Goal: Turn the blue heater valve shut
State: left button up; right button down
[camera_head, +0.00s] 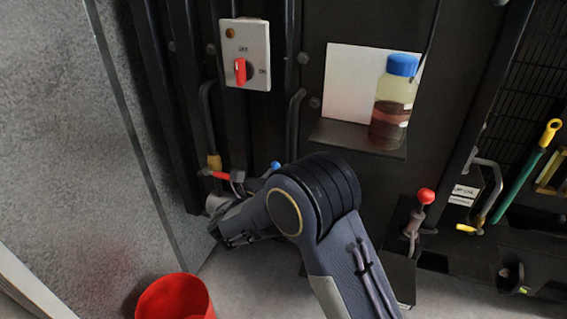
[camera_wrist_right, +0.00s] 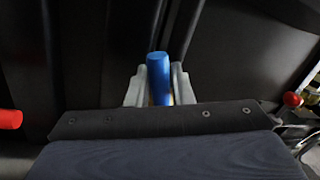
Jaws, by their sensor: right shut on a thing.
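The blue valve handle (camera_wrist_right: 159,78) stands between the two pale fingers of my right gripper (camera_wrist_right: 158,88) in the right wrist view. The fingers are closed on it from both sides. In the head view a small bit of the blue handle (camera_head: 274,166) shows behind my right wrist, and the arm hides the rest of the valve. The tips of my right gripper are also hidden there. My left gripper is not in view.
A red-handled valve (camera_head: 221,175) sits just left of the blue one. A red bucket (camera_head: 176,298) stands on the floor below. A switch box (camera_head: 245,54), a shelf with a blue-capped bottle (camera_head: 392,102) and a red-knobbed lever (camera_head: 425,197) are nearby.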

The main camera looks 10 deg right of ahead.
jog(key=w+a+f+n+t+y+p, duration=0.1)
jog(key=f+n+p, duration=0.2)
jog(key=n, duration=0.5)
jog(key=w+a+f+n+t+y+p, duration=0.1)
jog(key=a+f+n+t+p, duration=0.1)
jog(key=n, duration=0.6)
jog(key=shift+w+a+f+t+p, duration=0.15)
jog(key=shift+a+f+t+p, duration=0.15)
jog(key=shift+f+p, duration=0.5)
jog(key=shift+d, duration=0.1)
jog(key=c, duration=1.3)
grip_release()
jog(key=shift+r, duration=0.15)
jog(key=b+v, duration=0.1)
jog(key=v, duration=0.7)
